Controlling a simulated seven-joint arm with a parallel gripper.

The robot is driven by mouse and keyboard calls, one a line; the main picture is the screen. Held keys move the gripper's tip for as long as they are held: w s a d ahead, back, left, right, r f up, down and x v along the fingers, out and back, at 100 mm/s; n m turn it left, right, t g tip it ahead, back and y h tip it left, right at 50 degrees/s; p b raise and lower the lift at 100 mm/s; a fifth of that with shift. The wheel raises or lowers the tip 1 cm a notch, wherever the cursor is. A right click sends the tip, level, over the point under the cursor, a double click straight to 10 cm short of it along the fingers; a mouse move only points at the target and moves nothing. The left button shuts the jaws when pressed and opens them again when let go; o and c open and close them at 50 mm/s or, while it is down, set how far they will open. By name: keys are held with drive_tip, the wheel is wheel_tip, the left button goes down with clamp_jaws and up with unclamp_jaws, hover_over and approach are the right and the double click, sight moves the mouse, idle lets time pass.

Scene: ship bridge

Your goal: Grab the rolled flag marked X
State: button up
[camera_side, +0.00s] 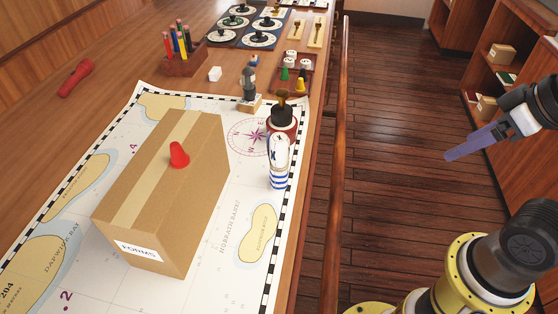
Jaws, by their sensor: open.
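A white roll with blue bands and dark blue marks (279,168) stands near the right edge of the chart (215,270). It looks like the rolled flag; the marks are too small to read surely as an X. A dark and red round object with a brass top (283,117) is close behind it. My gripper (457,153) is at the right, out over the floor and well apart from the roll. It is open and empty. Its fingers overlap in this view, so the gap between them is hidden.
A large cardboard box (165,185) labelled "FORMS" with a red cone (179,155) on top stands left of the roll. A dark figure (249,84) and a tray of small pieces (291,74) are behind. A wooden rail (341,150) runs along the table's right side.

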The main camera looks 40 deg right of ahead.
drive_tip(key=w+a+r+n+g, duration=0.3)
drive_tip(key=w+a+r+n, duration=0.5)
drive_tip(key=w+r+n, duration=0.5)
drive_tip(key=n+g, duration=0.3)
approach(279, 167)
drive_tip(key=shift+w+d+r, duration=0.65)
drive_tip(key=shift+d+r, duration=0.05)
drive_tip(key=shift+d, duration=0.2)
drive_tip(key=shift+a+f, duration=0.1)
drive_tip(key=shift+f, duration=0.2)
wheel_tip(279, 167, down, 7)
drive_tip(key=shift+f, duration=0.25)
drive_tip(key=shift+a+f, duration=0.15)
drive_tip(key=shift+f, duration=1.2)
drive_tip(key=shift+a+f, duration=0.1)
drive_tip(key=shift+f, duration=1.3)
